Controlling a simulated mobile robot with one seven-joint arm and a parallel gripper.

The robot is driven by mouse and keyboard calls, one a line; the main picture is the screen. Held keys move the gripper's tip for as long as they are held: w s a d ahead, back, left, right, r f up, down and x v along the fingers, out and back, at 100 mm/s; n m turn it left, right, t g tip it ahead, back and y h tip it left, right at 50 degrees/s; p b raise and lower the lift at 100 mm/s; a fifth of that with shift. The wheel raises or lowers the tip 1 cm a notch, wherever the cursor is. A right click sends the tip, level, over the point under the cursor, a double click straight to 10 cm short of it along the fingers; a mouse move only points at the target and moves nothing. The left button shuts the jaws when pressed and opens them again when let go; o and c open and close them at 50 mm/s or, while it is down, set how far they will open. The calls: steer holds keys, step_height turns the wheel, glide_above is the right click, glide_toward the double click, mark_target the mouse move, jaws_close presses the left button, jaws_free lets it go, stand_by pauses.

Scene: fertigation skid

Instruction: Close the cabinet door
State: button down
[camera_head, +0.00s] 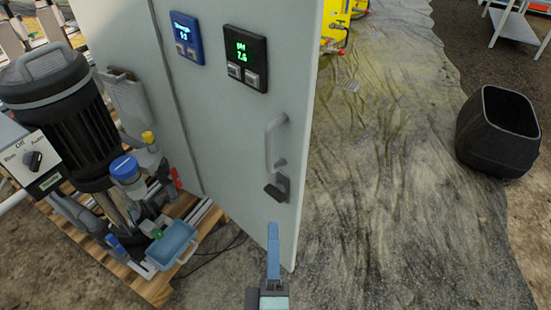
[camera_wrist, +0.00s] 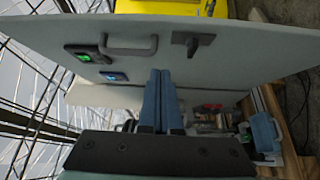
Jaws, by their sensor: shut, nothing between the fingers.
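The pale grey cabinet door (camera_head: 235,130) fills the middle of the head view, with a grey bar handle (camera_head: 272,145) and a dark latch (camera_head: 278,188) near its right edge. Its outer face (camera_wrist: 215,65) also spans the wrist view, with the handle (camera_wrist: 130,48) and latch (camera_wrist: 190,42). The door's inner side is hidden, and I cannot tell how far it stands open. My gripper (camera_head: 273,228) is shut and empty, in front of the door's lower right part and below the latch. Its blue fingers (camera_wrist: 160,74) lie together in the wrist view; contact with the door is unclear.
A blue display (camera_head: 187,38) and a green pH display (camera_head: 245,58) are on the door. A black pump (camera_head: 65,115) and a blue-capped fitting (camera_head: 125,170) crowd a wooden pallet at left. Dark sheeting (camera_head: 400,180) right of the door is clear; a black bin (camera_head: 498,130) stands beyond.

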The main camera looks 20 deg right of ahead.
steer(key=p, duration=0.3)
glide_toward(285, 170)
steer(key=w+a, duration=0.1)
steer(key=w, duration=0.3)
steer(key=shift+w+d+r+n+p, duration=0.1)
steer(key=shift+w+d+p, duration=0.15)
steer(key=shift+d, duration=0.3)
steer(key=shift+w+d+f+n+p, duration=0.1)
steer(key=shift+w+d+p, duration=0.1)
steer(key=shift+d, duration=0.3)
steer(key=shift+w+d+r+n+p, duration=0.1)
steer(key=shift+w+d+p, duration=0.15)
steer(key=shift+d, duration=0.3)
